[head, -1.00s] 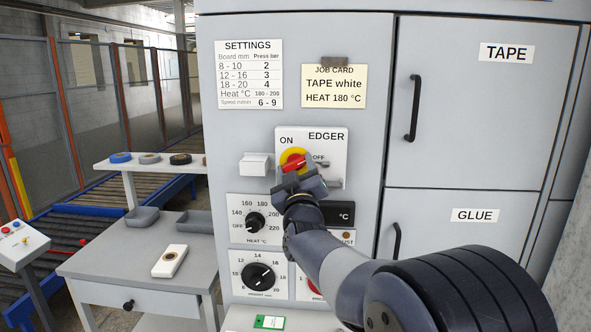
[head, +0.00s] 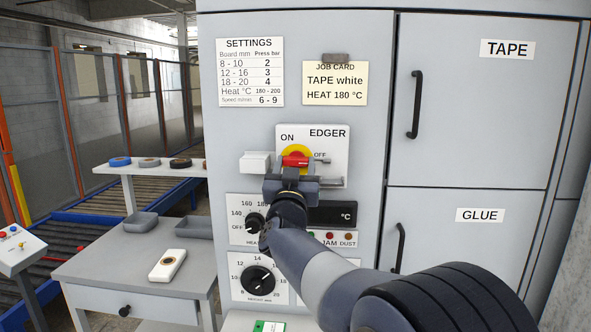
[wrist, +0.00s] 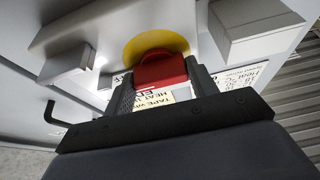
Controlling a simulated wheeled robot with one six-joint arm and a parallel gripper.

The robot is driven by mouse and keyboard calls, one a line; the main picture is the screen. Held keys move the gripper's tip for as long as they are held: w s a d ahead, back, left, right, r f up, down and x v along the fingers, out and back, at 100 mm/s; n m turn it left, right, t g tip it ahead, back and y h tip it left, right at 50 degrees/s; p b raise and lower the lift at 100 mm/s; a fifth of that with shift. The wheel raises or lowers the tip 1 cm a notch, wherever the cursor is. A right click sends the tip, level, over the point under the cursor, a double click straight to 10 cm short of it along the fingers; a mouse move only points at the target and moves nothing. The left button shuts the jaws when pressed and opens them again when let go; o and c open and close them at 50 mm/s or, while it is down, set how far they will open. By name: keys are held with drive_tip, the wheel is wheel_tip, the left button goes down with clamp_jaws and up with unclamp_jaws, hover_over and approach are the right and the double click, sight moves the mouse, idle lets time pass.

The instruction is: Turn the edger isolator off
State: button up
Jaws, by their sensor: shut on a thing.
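The EDGER isolator is a white plate (head: 333,143) on the grey cabinet, marked ON at upper left and OFF at right. My gripper (head: 291,178) is at the handle from below and hides part of the disc and plate. In the wrist view, the red handle (wrist: 160,70) sits between my two fingers, against the yellow disc (wrist: 155,45). My gripper is shut on the handle.
The heat dial (head: 255,224) and a dark display (head: 333,214) lie below. Cabinet door handles (head: 413,105) stick out at right.

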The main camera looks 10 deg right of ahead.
drive_tip(key=o, duration=1)
drive_tip(key=b+v, duration=0.2)
drive_tip(key=v, duration=0.8)
drive_tip(key=shift+s+a+f, duration=0.1)
drive_tip(key=shift+s+f, duration=0.1)
drive_tip(key=shift+s, duration=0.15)
